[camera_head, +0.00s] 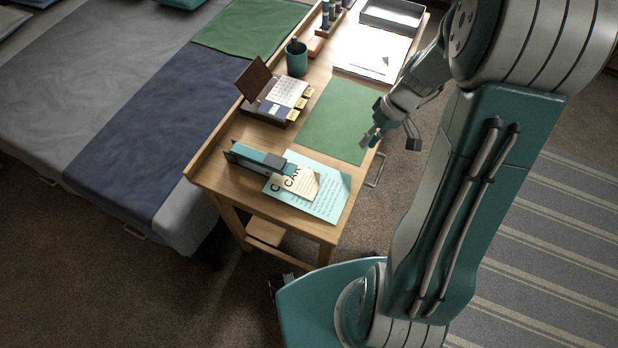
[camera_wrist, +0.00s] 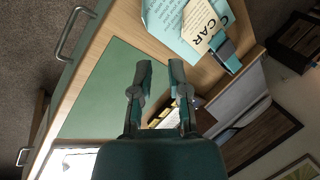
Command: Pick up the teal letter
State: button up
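The teal letter (camera_head: 334,205) is a pale teal printed sheet lying flat at the near end of the desk. It also shows at the top of the wrist view (camera_wrist: 163,18). A cream card (camera_head: 305,184) with large dark letters lies over part of it, and this card also shows in the wrist view (camera_wrist: 200,22). A teal and grey stapler-like object (camera_head: 245,156) lies at the letter's left and covers its edge. My gripper (camera_head: 388,139) is above the desk's right edge, beyond the letter and apart from it. Its fingers (camera_wrist: 160,72) are spread and empty.
A green blotter (camera_head: 338,122) lies beyond the letter. Behind it are an open box of cards (camera_head: 275,97), a teal cup (camera_head: 297,59), white papers (camera_head: 372,57) and a grey tray (camera_head: 393,14). A bed (camera_head: 125,105) stands left of the desk. A metal handle (camera_head: 376,171) sticks out at right.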

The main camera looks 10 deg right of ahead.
jog(key=y, duration=0.1)
send_near(349, 176)
jog(key=x, duration=0.4)
jog(key=shift+w+a+f, duration=0.1)
jog(key=shift+a+f, duration=0.05)
jog(key=shift+f, duration=0.05)
jog(key=shift+x, duration=2.75)
grip_shut()
